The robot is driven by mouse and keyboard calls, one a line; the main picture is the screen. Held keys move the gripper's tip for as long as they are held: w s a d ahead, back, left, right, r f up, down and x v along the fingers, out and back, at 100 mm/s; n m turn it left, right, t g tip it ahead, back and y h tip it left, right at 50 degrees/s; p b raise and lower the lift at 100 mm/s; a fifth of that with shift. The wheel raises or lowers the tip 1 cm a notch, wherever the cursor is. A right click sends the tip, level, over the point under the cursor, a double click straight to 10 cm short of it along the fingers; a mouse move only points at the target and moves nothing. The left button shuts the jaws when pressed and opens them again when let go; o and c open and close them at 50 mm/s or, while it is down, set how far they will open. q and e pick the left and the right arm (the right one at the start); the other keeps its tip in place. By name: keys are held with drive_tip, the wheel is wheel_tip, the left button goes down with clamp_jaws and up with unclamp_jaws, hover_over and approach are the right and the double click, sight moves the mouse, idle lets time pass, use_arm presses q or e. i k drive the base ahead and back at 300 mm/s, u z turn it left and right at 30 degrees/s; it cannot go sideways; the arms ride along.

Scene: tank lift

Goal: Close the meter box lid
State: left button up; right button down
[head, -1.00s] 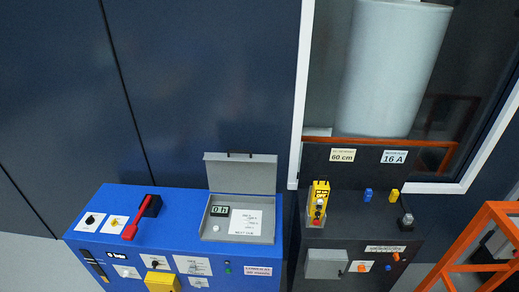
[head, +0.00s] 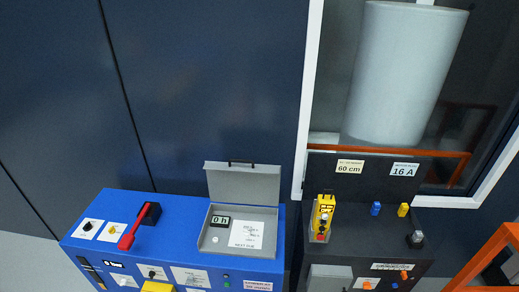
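The meter box (head: 213,243) is a grey box set in the top of the blue cabinet (head: 176,214), right of its middle. Its grey lid (head: 243,185) stands open, tilted up at the back edge, with a dark handle (head: 242,162) on its top edge. Inside the box are a small display reading "0 h" (head: 220,220), a white paper (head: 247,235) and a pale round button. Neither of my grippers shows in the head view.
A red lever (head: 133,228) stands on the blue cabinet, left of the box. A dark cabinet (head: 363,230) with a yellow pendant (head: 323,218) and several knobs stands to the right. An orange frame (head: 490,260) is at the far right. A large grey cylinder (head: 405,75) hangs behind.

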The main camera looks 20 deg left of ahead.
sight(258, 184)
drive_tip(key=i, duration=0.8)
drive_tip(key=u, duration=2.1)
